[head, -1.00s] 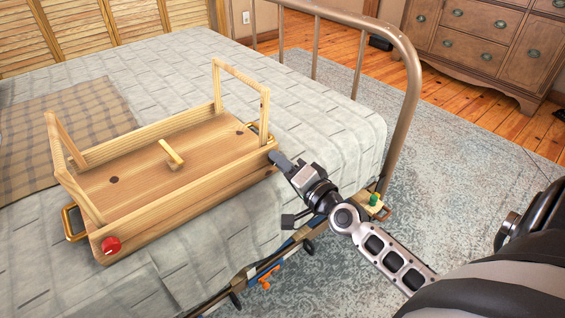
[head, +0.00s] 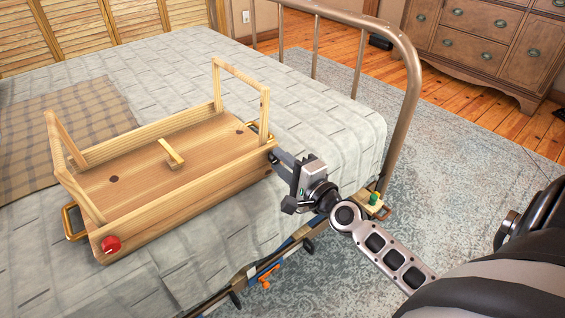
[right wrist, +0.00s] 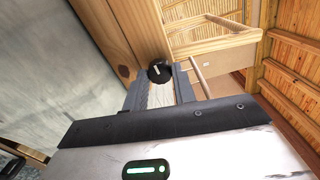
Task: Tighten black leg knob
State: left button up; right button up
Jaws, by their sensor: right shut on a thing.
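A wooden bed tray (head: 150,177) lies upside down on the bed, with its two leg frames standing up. The black knob (right wrist: 160,71) is on the tray's near side at the right end, with a pale line across its face. In the right wrist view it sits between my right gripper's fingertips. My right gripper (head: 275,157) is shut on it, and the fingers largely hide the knob in the head view. A red knob (head: 111,245) is on the same side at the left end. My left gripper is not in view.
Brass handles (head: 71,222) are at the tray's ends. A wooden turn-piece (head: 172,154) stands on its underside. The metal bed frame (head: 405,105) rises to the right. Below my gripper, a rail with tools (head: 265,272) runs along the bed's edge.

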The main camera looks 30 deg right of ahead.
dwell(0.3)
jog(key=o, duration=1)
jog(key=shift+s+f, duration=0.1)
jog(key=shift+s, duration=0.15)
pick_arm(q)
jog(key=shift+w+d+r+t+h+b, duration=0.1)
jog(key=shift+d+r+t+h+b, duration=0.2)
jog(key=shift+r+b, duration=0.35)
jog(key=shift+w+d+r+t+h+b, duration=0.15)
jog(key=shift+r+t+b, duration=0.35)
jog(key=shift+b, duration=0.35)
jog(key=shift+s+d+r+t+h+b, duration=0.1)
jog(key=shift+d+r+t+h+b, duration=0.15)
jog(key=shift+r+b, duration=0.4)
pick_arm(e)
jog(key=s+d, duration=0.1)
jog(key=s, duration=1.4)
jog(key=shift+s+d, duration=0.15)
jog(key=shift+s, duration=0.05)
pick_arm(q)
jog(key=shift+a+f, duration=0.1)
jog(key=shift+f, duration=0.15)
